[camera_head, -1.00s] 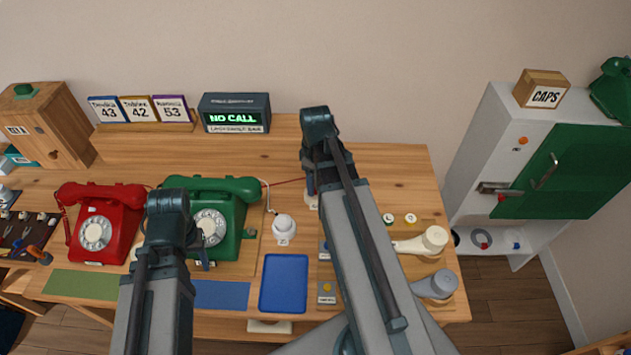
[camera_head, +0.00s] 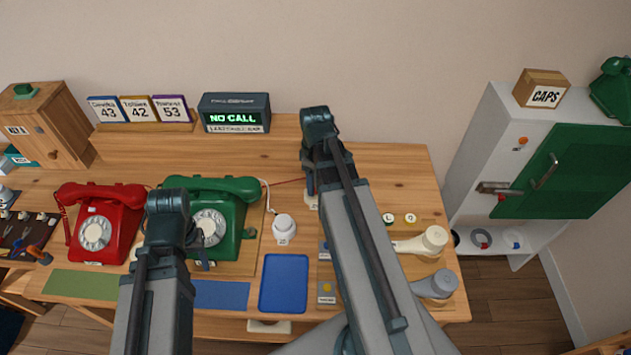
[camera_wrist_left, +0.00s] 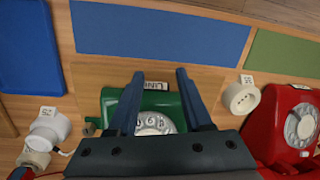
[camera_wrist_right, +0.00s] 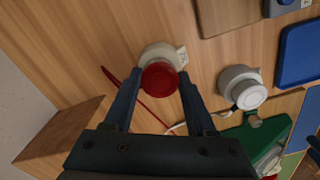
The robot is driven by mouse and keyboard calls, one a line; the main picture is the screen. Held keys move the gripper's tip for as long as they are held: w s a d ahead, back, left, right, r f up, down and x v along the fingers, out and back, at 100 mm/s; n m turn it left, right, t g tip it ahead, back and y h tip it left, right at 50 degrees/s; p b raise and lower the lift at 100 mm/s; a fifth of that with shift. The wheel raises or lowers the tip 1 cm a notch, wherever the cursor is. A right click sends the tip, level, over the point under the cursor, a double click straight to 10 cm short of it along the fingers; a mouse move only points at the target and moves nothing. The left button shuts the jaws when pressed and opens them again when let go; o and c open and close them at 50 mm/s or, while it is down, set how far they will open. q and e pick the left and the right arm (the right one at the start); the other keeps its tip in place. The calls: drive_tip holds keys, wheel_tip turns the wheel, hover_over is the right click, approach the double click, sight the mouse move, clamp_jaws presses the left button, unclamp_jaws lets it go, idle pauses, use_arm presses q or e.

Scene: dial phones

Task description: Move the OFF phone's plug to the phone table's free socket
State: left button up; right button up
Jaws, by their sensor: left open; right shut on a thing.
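A red plug (camera_wrist_right: 159,80) sits at a pale round socket (camera_wrist_right: 158,54) with a small tag in the right wrist view. My right gripper (camera_wrist_right: 161,86) is shut on this plug; whether it is fully seated is unclear. A red cord (camera_wrist_right: 108,75) passes beside it. In the head view my right arm mostly hides this socket (camera_head: 311,202). A white round socket (camera_head: 284,229) stands left of it. The green phone (camera_head: 238,205) and red phone (camera_head: 104,222) stand to the left; no OFF label is readable. My left gripper (camera_wrist_left: 158,75) is open and empty above the green phone.
Another white socket (camera_wrist_left: 240,95) stands between the phones. A blue tray (camera_head: 284,284) and blue mat (camera_head: 221,295) lie at the front. A NO CALL display (camera_head: 234,114) stands behind. Pale handle-like objects (camera_head: 422,243) are at right. The rear tabletop is mostly clear.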

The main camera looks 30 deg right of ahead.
use_arm(q)
drive_tip(key=shift+f+b, duration=0.65)
drive_tip(key=shift+f, duration=0.05)
use_arm(e)
drive_tip(key=shift+f, duration=0.75)
drive_tip(key=shift+r, duration=0.1)
use_arm(q)
drive_tip(key=shift+r, duration=0.1)
use_arm(e)
drive_tip(key=o, duration=1.3)
drive_tip(key=shift+c, duration=0.2)
use_arm(q)
wheel_tip(320, 180, up, 14)
drive_tip(key=p, duration=1.4)
use_arm(e)
wheel_tip(320, 180, up, 14)
